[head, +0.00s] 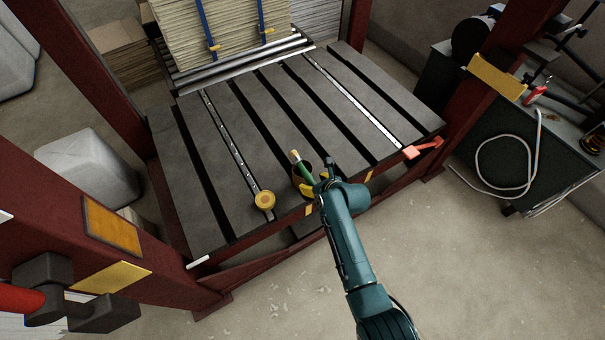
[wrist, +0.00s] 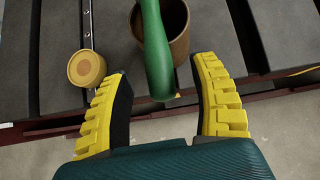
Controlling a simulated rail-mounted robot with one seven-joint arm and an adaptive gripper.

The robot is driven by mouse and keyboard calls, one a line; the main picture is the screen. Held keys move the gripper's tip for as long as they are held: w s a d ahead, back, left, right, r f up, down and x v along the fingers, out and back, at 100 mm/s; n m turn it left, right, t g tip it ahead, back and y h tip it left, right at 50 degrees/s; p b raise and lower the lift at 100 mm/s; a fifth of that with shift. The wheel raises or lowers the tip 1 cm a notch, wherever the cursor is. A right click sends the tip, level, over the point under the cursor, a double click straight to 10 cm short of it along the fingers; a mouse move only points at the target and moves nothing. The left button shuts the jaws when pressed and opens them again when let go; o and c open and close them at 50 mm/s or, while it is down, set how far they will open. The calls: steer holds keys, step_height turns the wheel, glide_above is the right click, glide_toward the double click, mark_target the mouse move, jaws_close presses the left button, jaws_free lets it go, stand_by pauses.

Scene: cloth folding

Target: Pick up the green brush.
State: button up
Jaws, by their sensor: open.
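The green brush (head: 304,174) stands tilted in a brown cup (head: 298,188) near the front edge of the slatted table; its upper end looks pale in the head view. In the wrist view the brush's green handle (wrist: 156,50) rises out of the brown cup (wrist: 179,22) towards the camera. My gripper (wrist: 163,82) is open, with yellow ribbed fingers on either side of the handle's end. The handle lies between the finger lines, and no contact shows. In the head view my gripper (head: 313,183) is beside the cup and partly hides it.
A round yellow-topped object (head: 265,200) sits left of the cup on a metal strip. A red-orange piece (head: 422,148) lies at the table's right corner. Red posts frame the slatted table (head: 240,125). Stacked sheets (head: 215,40) stand at the back. Most slats are clear.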

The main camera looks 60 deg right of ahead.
steer(key=shift+x, duration=0.95)
steer(key=shift+r, duration=0.1)
jaws_close()
